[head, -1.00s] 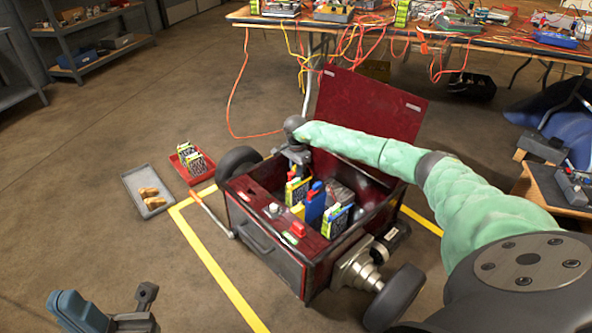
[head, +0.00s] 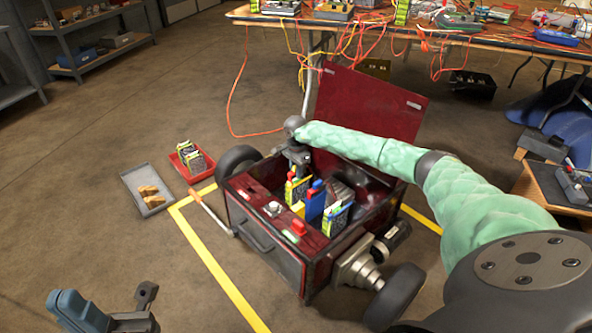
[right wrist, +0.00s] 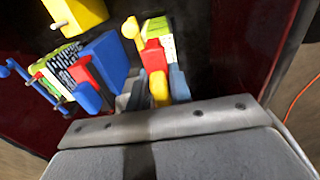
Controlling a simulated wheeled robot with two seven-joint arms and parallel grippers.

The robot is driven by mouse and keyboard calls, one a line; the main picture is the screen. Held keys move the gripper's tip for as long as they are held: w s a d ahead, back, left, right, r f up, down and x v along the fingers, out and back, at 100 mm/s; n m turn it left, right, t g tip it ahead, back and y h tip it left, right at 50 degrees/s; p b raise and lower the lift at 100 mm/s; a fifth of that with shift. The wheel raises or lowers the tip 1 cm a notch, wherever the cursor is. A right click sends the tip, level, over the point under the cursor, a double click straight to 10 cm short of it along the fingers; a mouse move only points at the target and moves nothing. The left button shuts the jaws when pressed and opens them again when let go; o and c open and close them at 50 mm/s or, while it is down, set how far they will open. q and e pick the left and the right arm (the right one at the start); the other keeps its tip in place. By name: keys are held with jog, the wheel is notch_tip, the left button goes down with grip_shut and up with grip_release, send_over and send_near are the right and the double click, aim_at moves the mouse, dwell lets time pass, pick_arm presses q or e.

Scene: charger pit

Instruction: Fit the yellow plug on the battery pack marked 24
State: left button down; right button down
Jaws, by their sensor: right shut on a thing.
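My right gripper (head: 298,170) reaches down into an open red cart (head: 262,245). The right wrist view shows its fingers closed on a yellow plug (right wrist: 159,88). Directly beyond the plug are a red piece (right wrist: 153,56) and a labelled battery pack (right wrist: 161,35); I cannot tell whether the plug touches the pack. A second labelled pack (head: 336,219) stands in the cart, beside a blue block (head: 315,206). The numbers on the packs are too small to read. My left gripper (head: 146,294) is at the lower left, away from the cart; its jaw state is unclear.
A grey tray (head: 129,181) with yellow-brown pieces and a red tray (head: 205,172) with packs lie on the floor left of the cart. The raised lid (head: 370,100) stands behind the cart. A table (head: 460,38) with orange and red cables is further back.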

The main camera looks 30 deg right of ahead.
jog(key=shift+f+b, duration=0.5)
jog(key=shift+f, duration=0.6)
jog(key=c, duration=1.2)
grip_release()
jog(key=shift+r, duration=0.1)
notch_tip(320, 180, up, 8)
jog(key=shift+f+p, duration=0.15)
jog(key=shift+p, duration=1.1)
